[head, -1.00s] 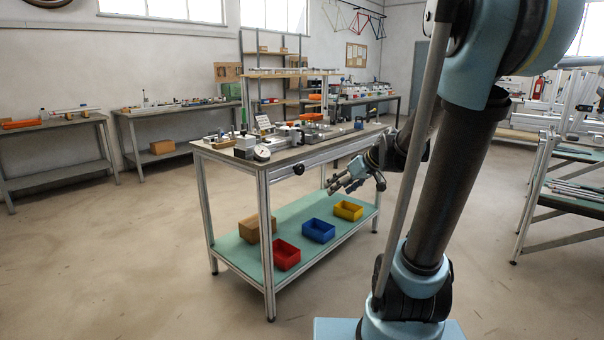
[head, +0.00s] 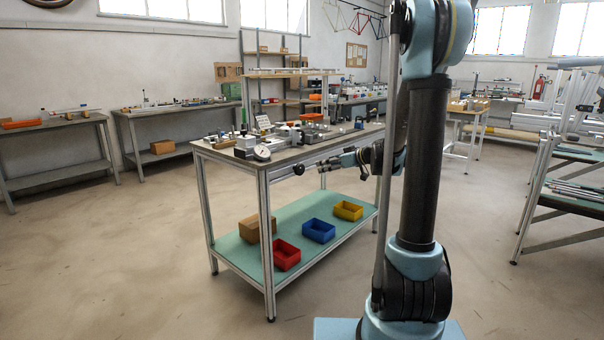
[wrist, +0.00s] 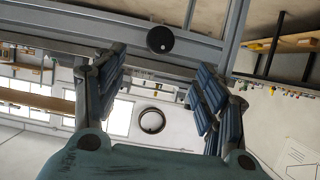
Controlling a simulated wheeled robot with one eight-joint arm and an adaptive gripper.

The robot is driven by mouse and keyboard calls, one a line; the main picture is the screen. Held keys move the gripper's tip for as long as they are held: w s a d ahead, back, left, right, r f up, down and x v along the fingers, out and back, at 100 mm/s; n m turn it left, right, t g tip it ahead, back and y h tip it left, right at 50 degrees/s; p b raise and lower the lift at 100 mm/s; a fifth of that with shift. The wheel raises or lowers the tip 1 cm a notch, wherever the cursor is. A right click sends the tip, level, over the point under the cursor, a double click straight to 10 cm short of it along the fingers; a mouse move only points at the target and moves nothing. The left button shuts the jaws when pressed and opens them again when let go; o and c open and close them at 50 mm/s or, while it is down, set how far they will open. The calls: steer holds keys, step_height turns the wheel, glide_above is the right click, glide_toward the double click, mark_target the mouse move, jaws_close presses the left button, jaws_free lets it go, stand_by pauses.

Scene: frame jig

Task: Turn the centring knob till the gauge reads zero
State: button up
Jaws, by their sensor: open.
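The centring knob (head: 299,169) is a small black round knob at the bench's front edge. It also shows in the wrist view as a black disc (wrist: 160,40) against the aluminium frame. The gauge (head: 262,153) is a white round dial on the bench top, left of the knob; its reading is too small to tell. My gripper (head: 323,164) is right of the knob in the head view, apart from it. In the wrist view my gripper (wrist: 160,82) is open and empty, its dark fingers spread, with the knob beyond them and between their lines.
The bench top (head: 215,148) carries several fixtures. Its lower shelf (head: 330,243) holds a cardboard box (head: 257,229) and red (head: 286,255), blue (head: 319,230) and yellow (head: 348,210) bins. The floor in front is clear. A rack (head: 545,200) stands at the right.

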mark_target(302, 170)
steer(key=x, duration=1.5)
steer(key=shift+w+a+f, duration=0.1)
steer(key=shift+a+f, duration=0.15)
steer(key=shift+c, duration=0.5)
steer(key=c, duration=0.9)
